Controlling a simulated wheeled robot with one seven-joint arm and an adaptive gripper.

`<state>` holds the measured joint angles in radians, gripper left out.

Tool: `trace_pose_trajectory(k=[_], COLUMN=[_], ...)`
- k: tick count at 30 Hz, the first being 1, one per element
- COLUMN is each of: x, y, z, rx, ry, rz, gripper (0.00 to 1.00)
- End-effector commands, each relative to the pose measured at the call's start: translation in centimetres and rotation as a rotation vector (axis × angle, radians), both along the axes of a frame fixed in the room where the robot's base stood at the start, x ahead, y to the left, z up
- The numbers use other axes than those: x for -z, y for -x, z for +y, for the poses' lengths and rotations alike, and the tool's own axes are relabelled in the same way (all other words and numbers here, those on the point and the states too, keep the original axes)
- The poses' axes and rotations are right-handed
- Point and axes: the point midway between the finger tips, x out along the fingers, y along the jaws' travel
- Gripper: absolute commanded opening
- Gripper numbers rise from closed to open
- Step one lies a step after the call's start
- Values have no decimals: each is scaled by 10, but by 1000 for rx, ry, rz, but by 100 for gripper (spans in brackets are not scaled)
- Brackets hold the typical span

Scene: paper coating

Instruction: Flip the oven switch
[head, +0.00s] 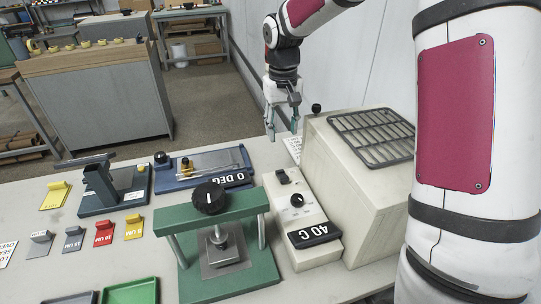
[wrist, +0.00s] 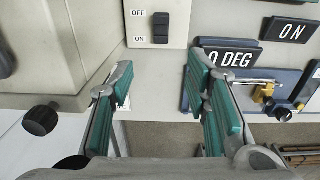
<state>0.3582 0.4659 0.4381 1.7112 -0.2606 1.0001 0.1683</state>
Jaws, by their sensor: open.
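The oven (head: 340,185) is a cream box with a dark grille on top, at the right of the bench in the head view. Its low control box (head: 318,220) stands against its left side. A black rocker switch (head: 283,178) sits at the far end of that box, and it also shows between OFF and ON labels in the wrist view (wrist: 161,28). I cannot tell which way it is tipped. My gripper (head: 283,130) is open and empty beyond the control box's far end. In the wrist view my gripper (wrist: 160,70) has its fingers spread, with the switch ahead of the gap.
A blue device with a 0 DEG plate (head: 232,179) lies left of the control box. A green press (head: 222,255) stands nearer. A black knob (head: 316,108) juts from the oven's far side. A 40 C display (head: 314,234) is on the control box.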

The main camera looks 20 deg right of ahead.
Motion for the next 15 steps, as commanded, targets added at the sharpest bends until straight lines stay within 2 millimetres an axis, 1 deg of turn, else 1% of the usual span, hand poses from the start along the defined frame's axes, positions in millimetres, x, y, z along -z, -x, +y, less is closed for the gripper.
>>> trace_pose_trajectory(k=[1,5,8,11,15], x=[8,18,24,35,60], y=[-6,-13,-14,-14,-13], z=[-1,-2,-3,-2,-2], rx=[4,9,10,11,9], ry=[-12,-25,-27,-28,-28], rz=[9,18,20,23,25], gripper=[43,43,43,43,43])
